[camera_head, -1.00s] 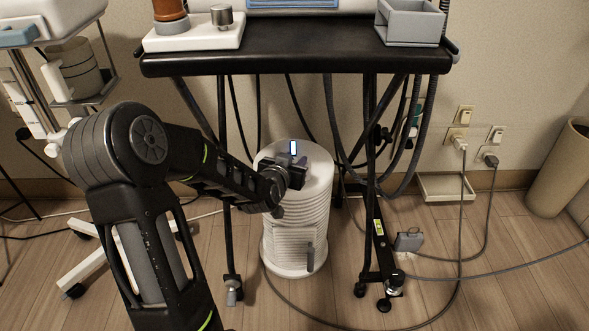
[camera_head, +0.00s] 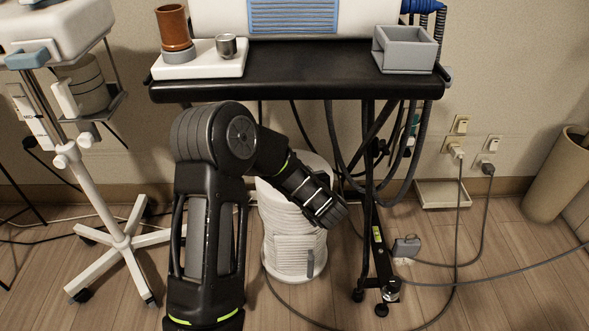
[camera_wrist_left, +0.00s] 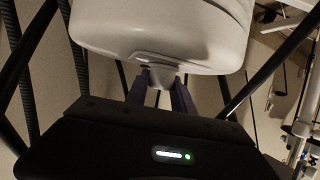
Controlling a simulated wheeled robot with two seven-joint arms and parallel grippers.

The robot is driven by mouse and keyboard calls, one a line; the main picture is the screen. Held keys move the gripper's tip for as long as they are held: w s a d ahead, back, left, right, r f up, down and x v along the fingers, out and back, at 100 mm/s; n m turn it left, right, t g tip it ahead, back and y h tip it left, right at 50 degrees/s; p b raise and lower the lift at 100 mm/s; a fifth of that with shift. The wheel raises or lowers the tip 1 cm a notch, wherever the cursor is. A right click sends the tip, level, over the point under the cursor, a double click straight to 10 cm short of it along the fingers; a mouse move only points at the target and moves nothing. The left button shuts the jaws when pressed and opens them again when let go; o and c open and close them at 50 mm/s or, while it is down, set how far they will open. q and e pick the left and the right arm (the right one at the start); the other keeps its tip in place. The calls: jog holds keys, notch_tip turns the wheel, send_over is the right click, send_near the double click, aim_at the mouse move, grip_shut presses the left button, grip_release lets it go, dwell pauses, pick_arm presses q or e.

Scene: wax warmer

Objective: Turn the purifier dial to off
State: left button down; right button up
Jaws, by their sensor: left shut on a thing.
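The purifier (camera_head: 284,240) is a white ribbed cylinder on the floor under the black cart. In the head view my left arm crosses in front of its upper right side, and its top is mostly covered. In the left wrist view the pale purifier body (camera_wrist_left: 165,30) fills the upper middle. A small pale dial-like knob (camera_wrist_left: 163,73) sticks out of its lower edge. My left gripper (camera_wrist_left: 162,88) has its two dark fingers on either side of this knob and is shut on it. The dial's marks cannot be read. My right gripper is not in view.
The black cart top (camera_head: 300,88) overhangs the purifier, with a grey open box (camera_head: 404,50) on it. Cart legs and hanging hoses (camera_head: 408,160) stand right of the arm. A white wheeled stand (camera_head: 115,235) is at left. Cables cross the floor at right.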

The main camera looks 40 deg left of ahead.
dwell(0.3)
pick_arm(q)
jog(key=c, duration=1.1)
grip_release()
jog(key=p+v, duration=0.2)
jog(key=v, duration=0.5)
jog(key=shift+w+p, duration=0.15)
jog(key=shift+p, duration=0.25)
jog(key=shift+s+d+r, duration=0.15)
jog(key=shift+s+d, duration=0.15)
